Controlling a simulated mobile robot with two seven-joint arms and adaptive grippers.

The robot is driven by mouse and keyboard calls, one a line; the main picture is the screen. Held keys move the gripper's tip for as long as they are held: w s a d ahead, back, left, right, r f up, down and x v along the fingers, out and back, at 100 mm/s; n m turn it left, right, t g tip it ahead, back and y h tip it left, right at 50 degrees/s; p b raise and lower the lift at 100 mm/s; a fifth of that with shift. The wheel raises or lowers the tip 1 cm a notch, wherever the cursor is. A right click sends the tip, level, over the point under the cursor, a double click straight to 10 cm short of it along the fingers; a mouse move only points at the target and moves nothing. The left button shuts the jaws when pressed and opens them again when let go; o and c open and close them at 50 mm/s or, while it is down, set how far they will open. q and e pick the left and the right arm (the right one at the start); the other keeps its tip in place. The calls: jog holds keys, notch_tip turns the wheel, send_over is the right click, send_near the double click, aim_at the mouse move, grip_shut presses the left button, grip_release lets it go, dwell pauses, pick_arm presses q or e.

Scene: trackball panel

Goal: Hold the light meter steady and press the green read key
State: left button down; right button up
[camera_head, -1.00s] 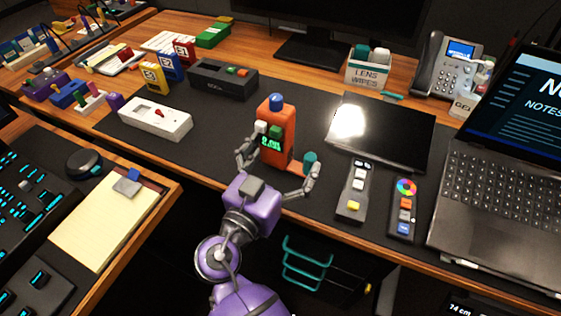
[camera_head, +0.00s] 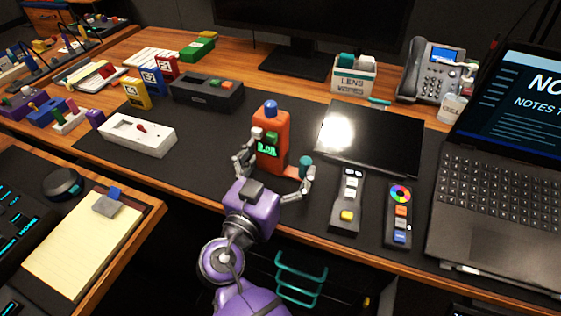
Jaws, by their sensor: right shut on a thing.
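The light meter (camera_head: 272,150) is an upright orange body with a blue knob on top and a lit green display on its front. Its green read key (camera_head: 271,134) shows above the display. An orange foot with a teal piece shows at its lower right. My right gripper (camera_head: 276,160), on a purple arm from below, is shut on the meter, with one grey finger at its left side and the other at its right near the teal piece. The exact contact points are too small to tell. My left gripper is not in view.
A remote with a yellow button (camera_head: 347,200) and one with a colour wheel (camera_head: 399,215) lie right of the meter. A dark flat panel (camera_head: 390,140) lies behind them, the laptop (camera_head: 490,200) far right. A white box (camera_head: 135,135) lies left, with bare mat (camera_head: 205,155) between.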

jog(key=shift+r, duration=0.1)
jog(key=o, duration=0.8)
jog(key=shift+s+a, duration=0.2)
jog(key=shift+s, duration=0.25)
jog(key=v, duration=1)
jog(key=shift+s+a, duration=0.15)
jog(key=shift+s, duration=0.1)
jog(key=x, duration=0.2)
jog(key=b+x, duration=0.1)
jog(key=x, duration=0.1)
jog(key=shift+f, duration=0.35)
jog(key=shift+p+x, duration=0.45)
jog(key=shift+x, duration=3.35)
